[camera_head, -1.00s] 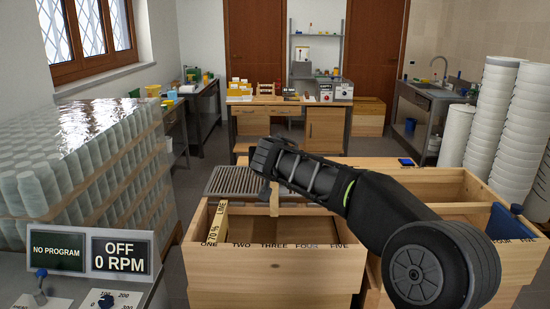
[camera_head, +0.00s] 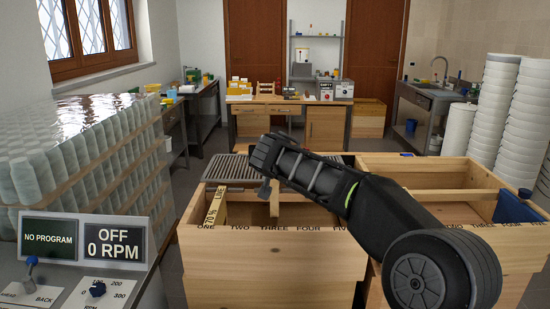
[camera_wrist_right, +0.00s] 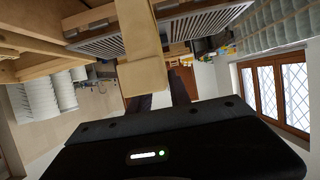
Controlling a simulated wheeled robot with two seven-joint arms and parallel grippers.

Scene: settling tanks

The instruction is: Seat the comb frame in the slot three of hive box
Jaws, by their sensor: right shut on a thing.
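The wooden hive box (camera_head: 270,270) stands in front of me, with slot labels ONE to FIVE along its front wall. A wooden frame (camera_head: 214,205) with a yellow label sits at slot one. My right gripper (camera_head: 270,186) is shut on a pale wooden comb frame (camera_head: 274,203), which hangs upright over the box, roughly in line with label THREE. Its lower part is hidden behind the front wall, so I cannot tell how deep it reaches. In the right wrist view the comb frame (camera_wrist_right: 140,55) shows as a wooden bar beyond the dark gripper. My left gripper is not in view.
A second wooden box (camera_head: 450,200) stands to the right, with a blue item (camera_head: 515,207) at its edge. A grey grille (camera_head: 230,169) lies behind the hive box. A control panel (camera_head: 80,242) reading OFF and wrapped jars (camera_head: 80,150) stand at left.

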